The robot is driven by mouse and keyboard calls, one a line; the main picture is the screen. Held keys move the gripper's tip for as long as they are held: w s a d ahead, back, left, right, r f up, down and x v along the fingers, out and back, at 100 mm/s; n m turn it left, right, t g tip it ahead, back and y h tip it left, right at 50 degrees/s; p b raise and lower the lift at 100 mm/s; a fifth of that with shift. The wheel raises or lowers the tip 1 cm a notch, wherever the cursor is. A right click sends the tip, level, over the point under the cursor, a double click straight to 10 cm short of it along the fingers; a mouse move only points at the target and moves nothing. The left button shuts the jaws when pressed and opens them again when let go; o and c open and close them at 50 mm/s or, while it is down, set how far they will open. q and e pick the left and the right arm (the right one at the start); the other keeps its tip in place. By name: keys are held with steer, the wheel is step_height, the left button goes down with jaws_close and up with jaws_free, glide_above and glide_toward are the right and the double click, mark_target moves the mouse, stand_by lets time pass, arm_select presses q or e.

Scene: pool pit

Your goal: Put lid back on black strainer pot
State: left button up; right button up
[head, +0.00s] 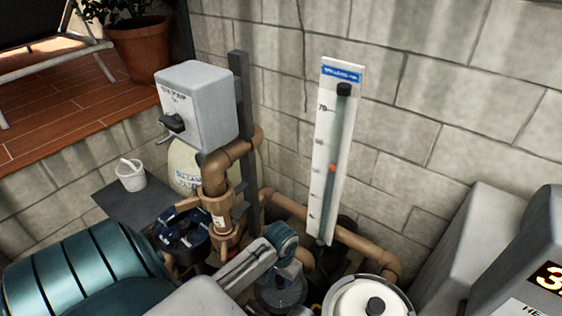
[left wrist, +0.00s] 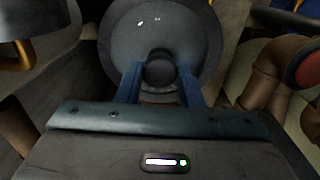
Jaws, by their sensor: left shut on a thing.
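My left gripper (head: 288,272) reaches in from the lower left in the head view. In the left wrist view its two blue fingers (left wrist: 160,78) are closed on the round knob of a dark, glossy disc-shaped lid (left wrist: 150,32). The lid (head: 270,298) also shows below the gripper at the bottom of the head view, partly covered by it. The strainer pot's body cannot be made out under the lid, so I cannot tell whether the lid touches its rim. My right gripper is not in view.
A white round top with a black knob (head: 350,304) stands right of the lid. Brown pipes (head: 345,238) run behind. A blue-black round fitting (head: 182,235), a ribbed teal cylinder (head: 85,275) and a white cup (head: 131,178) are left. Grey cabinets (head: 470,245) crowd the right.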

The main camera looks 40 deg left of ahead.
arm_select(q)
steer(key=o, duration=1)
steer(key=shift+o, duration=0.4)
steer(key=shift+r, duration=3.5)
jaws_close()
